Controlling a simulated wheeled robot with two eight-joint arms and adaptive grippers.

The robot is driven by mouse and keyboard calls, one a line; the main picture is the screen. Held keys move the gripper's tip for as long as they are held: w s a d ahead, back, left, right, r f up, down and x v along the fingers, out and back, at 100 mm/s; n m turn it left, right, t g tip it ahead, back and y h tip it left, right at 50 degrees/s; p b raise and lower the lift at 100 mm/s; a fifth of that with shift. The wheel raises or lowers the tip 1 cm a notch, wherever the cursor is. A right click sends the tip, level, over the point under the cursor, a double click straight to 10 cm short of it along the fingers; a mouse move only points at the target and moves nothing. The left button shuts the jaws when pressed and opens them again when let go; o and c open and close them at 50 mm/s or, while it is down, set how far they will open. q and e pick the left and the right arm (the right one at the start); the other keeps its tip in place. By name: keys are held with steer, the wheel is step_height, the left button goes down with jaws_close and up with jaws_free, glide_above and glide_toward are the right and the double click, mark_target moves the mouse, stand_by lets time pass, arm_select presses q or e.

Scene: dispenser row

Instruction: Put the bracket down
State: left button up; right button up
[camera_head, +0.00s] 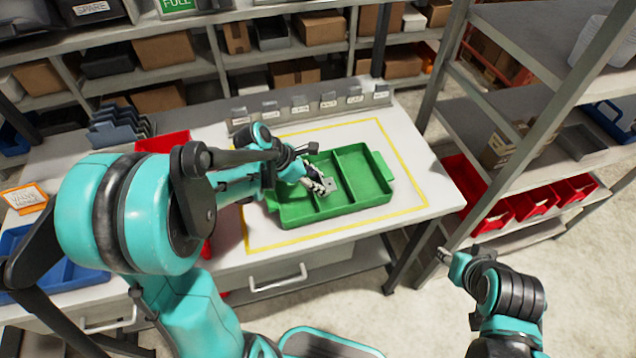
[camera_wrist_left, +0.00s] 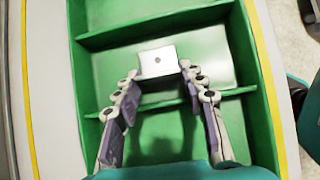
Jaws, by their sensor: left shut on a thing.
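The bracket (camera_wrist_left: 157,60) is a small light-grey plate with a dark hole, seen in the left wrist view between my left fingertips. It also shows in the head view (camera_head: 329,185). My left gripper (camera_head: 318,184) is shut on it, and its fingers also show in the left wrist view (camera_wrist_left: 158,72). The green tray (camera_head: 345,208) has three compartments split by two dividers. The bracket is at the middle compartment; I cannot tell whether it touches the floor. My right gripper (camera_head: 446,256) is at the lower right, away from the table; its jaws are unclear.
The tray lies inside a yellow outline (camera_head: 400,138) on the white table (camera_head: 443,190). A row of grey labelled dispensers (camera_head: 300,105) lines the table's back. Red bins (camera_head: 163,142) stand left, behind my arm. A shelf with red bins (camera_head: 530,203) stands right.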

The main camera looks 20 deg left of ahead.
arm_select(q)
steer(key=o, duration=0.8)
steer(key=shift+f, duration=0.1)
steer(key=shift+c, duration=0.2)
steer(key=o, duration=0.4)
